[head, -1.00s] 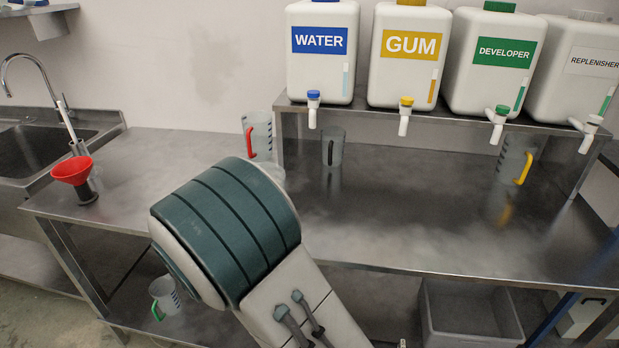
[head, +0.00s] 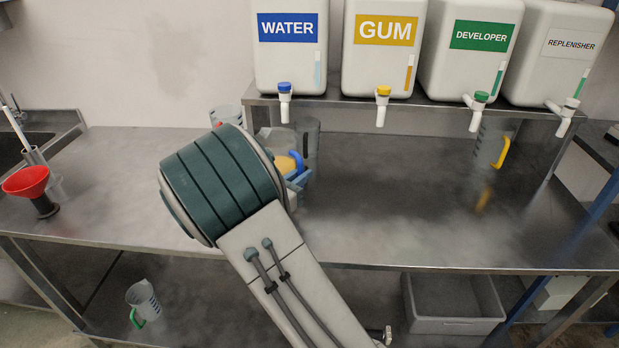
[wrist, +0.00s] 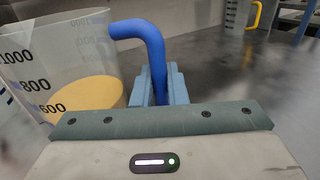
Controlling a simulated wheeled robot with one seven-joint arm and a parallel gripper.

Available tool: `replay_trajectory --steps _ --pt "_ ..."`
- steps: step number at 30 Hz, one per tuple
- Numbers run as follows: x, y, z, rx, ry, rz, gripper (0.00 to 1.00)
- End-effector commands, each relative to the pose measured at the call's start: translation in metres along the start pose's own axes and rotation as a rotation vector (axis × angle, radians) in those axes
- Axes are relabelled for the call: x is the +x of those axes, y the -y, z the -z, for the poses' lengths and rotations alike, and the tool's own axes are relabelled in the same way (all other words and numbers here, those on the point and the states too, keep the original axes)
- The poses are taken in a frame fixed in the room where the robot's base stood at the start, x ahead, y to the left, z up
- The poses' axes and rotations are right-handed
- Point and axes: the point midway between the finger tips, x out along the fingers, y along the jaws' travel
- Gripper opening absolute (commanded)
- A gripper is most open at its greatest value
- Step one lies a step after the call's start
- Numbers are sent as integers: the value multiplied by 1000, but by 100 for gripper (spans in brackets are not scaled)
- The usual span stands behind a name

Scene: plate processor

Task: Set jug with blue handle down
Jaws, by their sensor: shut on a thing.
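The jug with the blue handle (wrist: 62,62) is a clear, graduated jug with yellowish liquid in it, seen at the left of the wrist view. Its blue handle (wrist: 148,38) runs down between the jaws of my gripper (wrist: 158,85), which is shut on it. In the head view the blue handle (head: 296,158) and the yellow liquid (head: 286,164) show just right of my arm, over the steel table (head: 400,215). My arm hides much of the jug. I cannot tell whether its base touches the table.
Water (head: 287,60), gum (head: 383,55), developer (head: 470,60) and replenisher (head: 558,65) tanks stand on a raised shelf. A yellow-handled jug (head: 490,145) stands at right, a clear jug (head: 228,115) behind my arm. A red funnel (head: 27,182) is at left. The table's right-centre is clear.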

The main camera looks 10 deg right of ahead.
Motion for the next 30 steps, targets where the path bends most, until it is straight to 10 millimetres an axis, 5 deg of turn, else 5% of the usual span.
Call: replay_trajectory --steps 7,20,30 --pt "36 0 -1 2 2 0 0" --pt "38 -1 32 -1 2 -1 0" --pt "38 -1 37 2 3 0 0"
